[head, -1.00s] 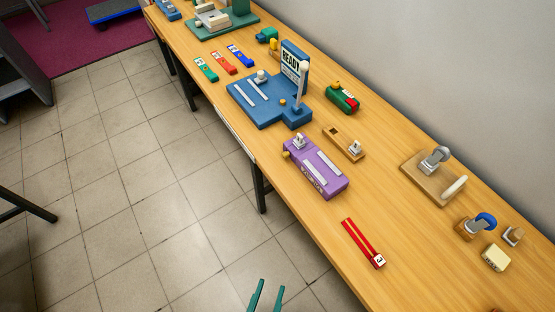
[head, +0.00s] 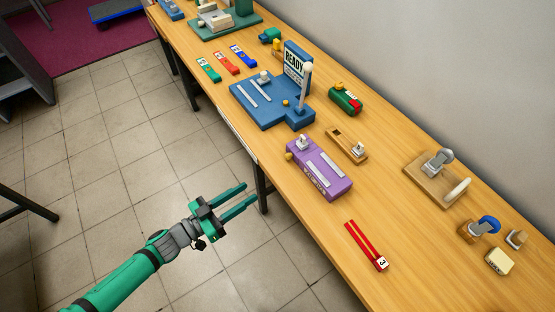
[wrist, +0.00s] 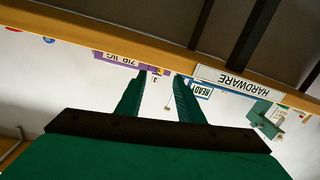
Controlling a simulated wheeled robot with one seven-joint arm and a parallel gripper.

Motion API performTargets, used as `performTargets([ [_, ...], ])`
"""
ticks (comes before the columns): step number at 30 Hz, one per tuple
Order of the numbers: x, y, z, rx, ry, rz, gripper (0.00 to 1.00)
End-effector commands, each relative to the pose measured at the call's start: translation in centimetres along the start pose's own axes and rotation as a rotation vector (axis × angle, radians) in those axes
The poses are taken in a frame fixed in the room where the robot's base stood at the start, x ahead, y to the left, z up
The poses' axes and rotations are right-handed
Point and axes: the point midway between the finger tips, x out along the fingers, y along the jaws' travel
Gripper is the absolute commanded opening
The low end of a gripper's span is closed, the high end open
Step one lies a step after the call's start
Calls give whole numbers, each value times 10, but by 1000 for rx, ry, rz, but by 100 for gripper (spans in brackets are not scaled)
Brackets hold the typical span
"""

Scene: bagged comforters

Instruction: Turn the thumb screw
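No part is labelled as the thumb screw, and I cannot tell for certain which one it is. One candidate is the small brass knob (head: 289,156) on the near left end of the purple block (head: 330,183). Another is the small gold knob (head: 285,102) on the blue fixture (head: 262,113). My gripper (head: 251,192) is over the floor beside the table's front edge, left of the purple block, touching nothing. Its two green fingers are apart and empty. The upside-down wrist view shows the purple block (wrist: 113,57) beyond the fingertips (wrist: 160,75).
A READY sign (head: 294,60) stands on the blue fixture. Red strips (head: 361,240), a wooden clamp board (head: 425,188) and a blue-handled piece (head: 485,224) are on the table (head: 300,230). The table edge, labelled HARDWARE (wrist: 238,80), lies between my gripper and these things.

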Motion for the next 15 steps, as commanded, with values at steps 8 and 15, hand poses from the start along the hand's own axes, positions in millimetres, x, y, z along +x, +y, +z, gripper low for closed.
performTargets([
  [8, 46, -17, -31, -21, 33, 84, 34],
  [15, 71, -15, -33, -23, 37, 92, 34],
])
